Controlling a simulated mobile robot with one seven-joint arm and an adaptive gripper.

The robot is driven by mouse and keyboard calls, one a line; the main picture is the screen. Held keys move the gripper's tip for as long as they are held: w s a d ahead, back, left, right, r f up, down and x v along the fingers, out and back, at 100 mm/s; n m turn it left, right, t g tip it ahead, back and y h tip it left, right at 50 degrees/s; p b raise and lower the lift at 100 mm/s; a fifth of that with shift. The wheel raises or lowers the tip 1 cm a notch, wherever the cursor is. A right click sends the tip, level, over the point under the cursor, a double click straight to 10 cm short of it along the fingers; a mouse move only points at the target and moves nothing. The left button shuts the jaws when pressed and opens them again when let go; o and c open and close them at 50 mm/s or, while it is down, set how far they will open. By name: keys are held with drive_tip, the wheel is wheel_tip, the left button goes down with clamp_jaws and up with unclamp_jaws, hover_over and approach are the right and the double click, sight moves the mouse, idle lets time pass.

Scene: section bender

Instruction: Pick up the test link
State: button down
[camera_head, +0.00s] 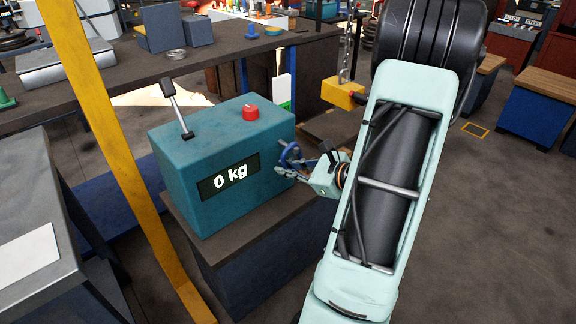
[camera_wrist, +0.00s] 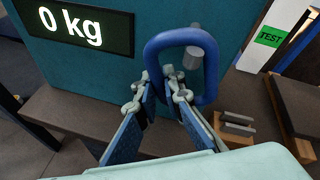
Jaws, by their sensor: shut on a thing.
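The test link is a blue, rounded closed ring (camera_wrist: 213,75) beside the teal machine in the wrist view. A short grey peg (camera_wrist: 192,57) shows inside the ring's opening; I cannot tell whether they touch. My gripper (camera_wrist: 163,88) is shut on the ring's lower left side, with a jointed finger on each side of it. In the head view the blue link (camera_head: 289,152) is small and partly hidden by my gripper (camera_head: 291,172), at the right side of the machine.
The teal machine (camera_head: 222,130) reads 0 kg and has a red knob (camera_head: 250,112) and a lever (camera_head: 176,107). It stands on a dark stand (camera_head: 212,250). A yellow post (camera_head: 100,120) rises at left. A yellow block (camera_head: 343,94) hangs on a chain behind my arm. Open floor lies at right.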

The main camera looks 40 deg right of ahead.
drive_tip(key=shift+r, duration=0.55)
drive_tip(key=shift+s+d+r, duration=0.15)
drive_tip(key=shift+s, duration=0.15)
drive_tip(key=s+d+p, duration=0.1)
drive_tip(key=s+d, duration=0.3)
drive_tip(key=s, duration=1.3)
drive_tip(key=shift+w+p, duration=0.15)
drive_tip(key=shift+p, duration=0.15)
